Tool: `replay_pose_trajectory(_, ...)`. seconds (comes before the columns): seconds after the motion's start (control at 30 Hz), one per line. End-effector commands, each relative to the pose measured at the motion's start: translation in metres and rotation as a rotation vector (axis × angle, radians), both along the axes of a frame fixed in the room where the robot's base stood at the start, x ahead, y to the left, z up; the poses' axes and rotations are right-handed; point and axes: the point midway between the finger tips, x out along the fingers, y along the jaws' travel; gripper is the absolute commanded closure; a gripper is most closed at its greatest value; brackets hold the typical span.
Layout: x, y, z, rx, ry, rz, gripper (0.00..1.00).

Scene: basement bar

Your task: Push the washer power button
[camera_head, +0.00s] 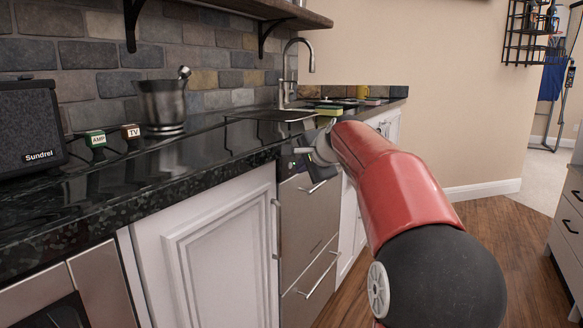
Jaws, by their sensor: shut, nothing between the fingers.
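The washer (306,232) is a stainless front with two drawers and bar handles, set under the black counter in the middle of the view. A dark control strip with a small green mark shows along its top edge, just below the counter. I cannot make out the power button there. My gripper (308,153) is at the end of my red arm, in front of the upper right of the washer, near that strip. It is shut and empty. It and my arm hide the right part of the strip, and I cannot tell whether the gripper touches the washer.
The black counter (150,176) juts over the washer and holds a speaker (32,122), two small labelled boxes, a metal bucket (164,104) and a sink with a tall faucet (290,70). A white cabinet (207,257) stands left of the washer. Open wooden floor lies to the right.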

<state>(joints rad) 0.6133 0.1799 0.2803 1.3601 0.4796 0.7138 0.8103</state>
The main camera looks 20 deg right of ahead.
Motion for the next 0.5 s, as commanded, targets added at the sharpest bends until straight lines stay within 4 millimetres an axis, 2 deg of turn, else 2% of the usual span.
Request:
replay_pose_trajectory(0.17,-0.006,-0.006,-0.002,0.000,0.000,-0.002,1.00)
replay_pose_trajectory(0.5,-0.034,-0.027,-0.002,0.000,0.000,-0.004,1.00)
